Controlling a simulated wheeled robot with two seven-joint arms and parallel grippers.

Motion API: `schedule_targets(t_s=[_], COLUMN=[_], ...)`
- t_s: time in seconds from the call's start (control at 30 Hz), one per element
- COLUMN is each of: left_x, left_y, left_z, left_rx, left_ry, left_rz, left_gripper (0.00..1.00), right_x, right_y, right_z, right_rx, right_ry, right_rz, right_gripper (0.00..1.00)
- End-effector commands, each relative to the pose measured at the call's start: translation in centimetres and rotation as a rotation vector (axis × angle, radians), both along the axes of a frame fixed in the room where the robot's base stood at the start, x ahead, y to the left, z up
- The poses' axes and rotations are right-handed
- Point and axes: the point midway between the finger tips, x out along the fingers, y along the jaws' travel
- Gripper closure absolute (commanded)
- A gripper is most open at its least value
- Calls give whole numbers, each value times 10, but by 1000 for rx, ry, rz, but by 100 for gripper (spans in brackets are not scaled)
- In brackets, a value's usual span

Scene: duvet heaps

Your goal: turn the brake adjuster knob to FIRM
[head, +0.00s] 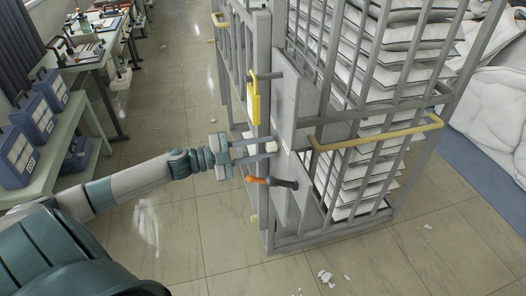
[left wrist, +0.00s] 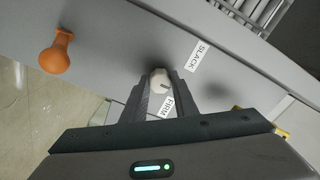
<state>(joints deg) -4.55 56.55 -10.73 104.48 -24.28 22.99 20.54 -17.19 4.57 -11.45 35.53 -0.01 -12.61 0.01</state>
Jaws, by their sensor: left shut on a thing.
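The brake adjuster knob (left wrist: 158,79) is a small pale knob on a grey panel, seen in the left wrist view. A short dark mark shows on its face, toward the right. The SLACK label (left wrist: 199,57) is on the panel to its upper right, and the FIRM label (left wrist: 167,105) is just below it, partly behind a finger. My left gripper (left wrist: 159,88) is shut on the knob, one finger on each side. In the head view my left gripper (head: 271,151) reaches the panel from the left; the knob is hard to make out there. My right gripper is not in view.
An orange-ended lever (head: 258,180) sticks out of the panel just below my gripper. A yellow piece (head: 254,107) hangs above it. The tall grey cage cart (head: 290,120) holds stacked white bedding (head: 372,90). Benches with blue boxes (head: 36,120) stand at left. Debris (head: 326,277) lies on the floor.

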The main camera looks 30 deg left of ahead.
Motion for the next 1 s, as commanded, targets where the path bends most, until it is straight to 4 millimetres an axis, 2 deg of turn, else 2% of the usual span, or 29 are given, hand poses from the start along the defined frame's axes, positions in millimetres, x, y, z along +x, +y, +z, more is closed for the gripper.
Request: schedule_targets(t_s=[0.6,1.0], left_x=[0,0], left_y=[0,0], left_z=[-3,-1], left_rx=[435,589], left_ry=[-370,-502], left_rz=[0,-1], left_gripper=[96,96], right_x=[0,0], right_y=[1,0], right_z=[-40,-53], right_rx=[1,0], right_ry=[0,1], right_rz=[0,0], right_gripper=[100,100])
